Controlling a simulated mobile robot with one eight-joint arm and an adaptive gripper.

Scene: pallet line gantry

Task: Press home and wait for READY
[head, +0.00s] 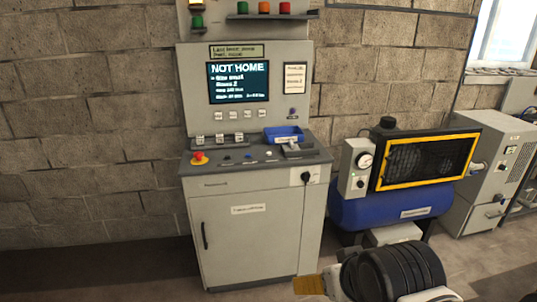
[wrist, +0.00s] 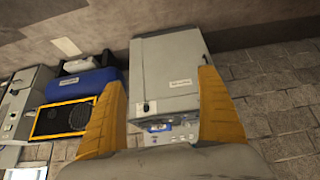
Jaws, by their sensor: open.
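A grey control cabinet (head: 250,230) stands against the block wall in the head view. Its screen (head: 238,82) reads NOT HOME, with smaller lines below. Its sloped panel (head: 215,168) carries a red emergency stop on a yellow base (head: 199,158), and several small buttons; their labels are too small to read. My gripper (wrist: 155,100) shows in the wrist view with its two yellow fingers wide apart and nothing between them but the view of the cabinet (wrist: 170,70), which appears upside down and some way off. In the head view part of my arm is at the lower right.
Indicator lamps (head: 264,8) are on a shelf above the screen. A blue compressor (head: 390,208) with a yellow-framed grille stands right of the cabinet. Floor left of the cabinet is clear.

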